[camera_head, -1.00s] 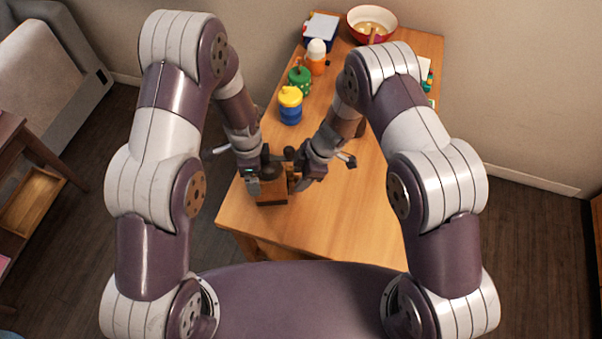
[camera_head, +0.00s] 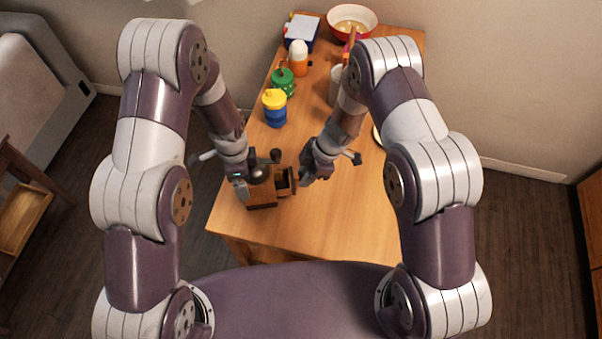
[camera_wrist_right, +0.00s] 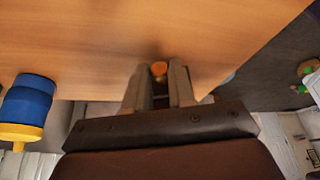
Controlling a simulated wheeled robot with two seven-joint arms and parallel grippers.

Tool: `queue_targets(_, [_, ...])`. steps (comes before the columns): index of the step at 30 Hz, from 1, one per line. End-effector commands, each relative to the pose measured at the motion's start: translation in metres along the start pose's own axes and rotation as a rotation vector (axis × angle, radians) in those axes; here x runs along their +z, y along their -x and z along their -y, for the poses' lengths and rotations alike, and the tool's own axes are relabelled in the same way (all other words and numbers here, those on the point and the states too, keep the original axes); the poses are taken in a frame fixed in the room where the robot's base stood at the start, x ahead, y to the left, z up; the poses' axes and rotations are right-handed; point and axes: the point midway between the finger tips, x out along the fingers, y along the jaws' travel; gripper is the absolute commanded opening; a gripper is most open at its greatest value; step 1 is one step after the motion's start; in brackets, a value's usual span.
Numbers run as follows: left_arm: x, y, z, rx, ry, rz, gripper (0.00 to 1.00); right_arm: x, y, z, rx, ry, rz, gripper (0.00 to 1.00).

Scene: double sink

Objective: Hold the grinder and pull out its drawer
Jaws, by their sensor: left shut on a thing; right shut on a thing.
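The grinder (camera_head: 262,198) is a brown wooden box with a dark top and crank, upright near the table's front left corner. My left gripper (camera_head: 243,186) is shut on its left side. The drawer (camera_head: 286,184) sticks out of the grinder's right side, its dark inside showing. My right gripper (camera_head: 307,176) is just right of the drawer front. In the right wrist view its fingers (camera_wrist_right: 159,88) close around a small orange-brown drawer knob (camera_wrist_right: 159,69). The grinder does not show there, and I cannot tell how the knob meets the drawer.
A blue cup with a yellow lid (camera_head: 275,108), a green jar (camera_head: 283,83) and an orange cup with a white egg-shaped top (camera_head: 299,60) stand behind the grinder. A red-rimmed bowl (camera_head: 352,14) is at the back. The table (camera_head: 345,215) is clear at front right.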

Motion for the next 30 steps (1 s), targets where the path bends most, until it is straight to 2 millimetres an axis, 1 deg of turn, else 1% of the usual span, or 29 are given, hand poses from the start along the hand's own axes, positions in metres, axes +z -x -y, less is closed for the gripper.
queue_targets(2, [0.0,0.0,0.0,0.0,0.0,0.0,0.62,-0.001,0.0,0.0,0.001,0.001,0.0,0.0])
queue_targets(3, [0.0,0.0,0.0,0.0,0.0,0.0,0.62,-0.001,0.0,0.0,0.001,0.001,0.0,0.34])
queue_targets(4, [0.0,0.0,0.0,0.0,0.0,0.0,0.62,-0.001,0.0,-0.001,0.001,0.001,0.0,0.43])
queue_targets(5, [0.0,0.0,0.0,0.0,0.0,0.0,0.62,-0.001,0.0,0.0,0.001,0.001,0.0,0.49])
queue_targets(13, [0.0,0.0,0.0,-0.001,0.0,0.0,0.62,-0.001,0.001,0.0,0.001,0.001,0.0,0.49])
queue_targets(16, [0.0,0.001,0.0,-0.001,0.0,0.0,0.62,-0.001,0.011,-0.001,0.003,0.002,0.0,0.49])
queue_targets(17, [0.0,0.001,0.0,-0.001,0.0,0.0,0.62,-0.001,0.016,-0.002,0.004,0.001,0.0,0.49])
queue_targets(20, [0.0,0.001,0.0,-0.001,0.0,0.0,0.62,-0.001,0.042,-0.002,0.006,0.001,-0.001,0.49])
queue_targets(24, [0.0,0.0,0.0,-0.001,0.0,0.0,0.62,0.0,0.079,-0.002,0.005,0.001,-0.001,0.49])
queue_targets(27, [0.0,0.0,0.0,-0.001,0.0,0.0,0.62,0.0,0.1,-0.002,0.004,0.002,0.0,0.49])
queue_targets(30, [0.0,0.0,0.0,-0.001,0.0,0.0,0.62,0.0,0.114,-0.001,0.003,0.002,-0.001,0.49])
